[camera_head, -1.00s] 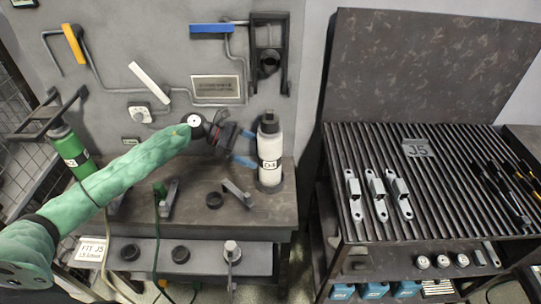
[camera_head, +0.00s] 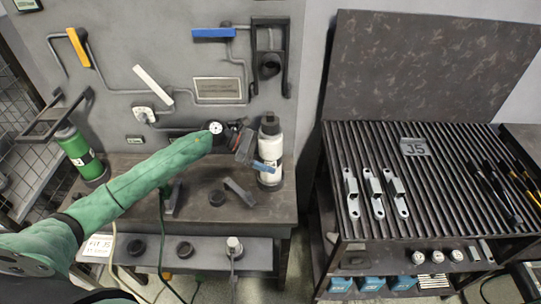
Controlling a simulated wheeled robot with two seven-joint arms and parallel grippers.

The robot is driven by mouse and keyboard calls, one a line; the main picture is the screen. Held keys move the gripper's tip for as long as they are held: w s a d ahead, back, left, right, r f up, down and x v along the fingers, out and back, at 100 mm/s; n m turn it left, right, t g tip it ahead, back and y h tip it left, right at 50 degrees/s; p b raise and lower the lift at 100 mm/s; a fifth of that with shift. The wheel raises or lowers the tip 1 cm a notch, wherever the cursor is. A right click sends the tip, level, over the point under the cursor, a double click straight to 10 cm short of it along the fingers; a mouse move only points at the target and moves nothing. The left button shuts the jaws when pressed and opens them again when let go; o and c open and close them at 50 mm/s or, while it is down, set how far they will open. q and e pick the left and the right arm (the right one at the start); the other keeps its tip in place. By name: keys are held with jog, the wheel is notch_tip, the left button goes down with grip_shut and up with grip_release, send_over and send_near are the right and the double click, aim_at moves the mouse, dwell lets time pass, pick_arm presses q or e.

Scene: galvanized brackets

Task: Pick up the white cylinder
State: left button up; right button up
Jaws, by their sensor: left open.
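The white cylinder (camera_head: 274,150) stands upright on the right end of the dark workbench, with a black cap on top. My left gripper (camera_head: 260,158) reaches in from the left at the end of my green-sleeved arm. Its jaws are open, with blue finger pads. One finger overlaps the cylinder's front in the picture; I cannot tell whether it touches. The cylinder's label is partly hidden by the gripper. My right gripper is not in view.
A green cylinder (camera_head: 80,153) stands at the bench's left end. A slatted table (camera_head: 440,200) on the right carries several galvanized brackets (camera_head: 374,194). Pipes and valve handles (camera_head: 152,84) line the wall behind.

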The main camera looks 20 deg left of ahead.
pick_arm(q)
jog(key=shift+d+f, duration=0.1)
jog(key=shift+d, duration=0.05)
jog(key=shift+c, duration=0.2)
jog(key=c, duration=1.8)
jog(key=shift+w, duration=0.1)
grip_shut()
jog(key=shift+r, duration=0.2)
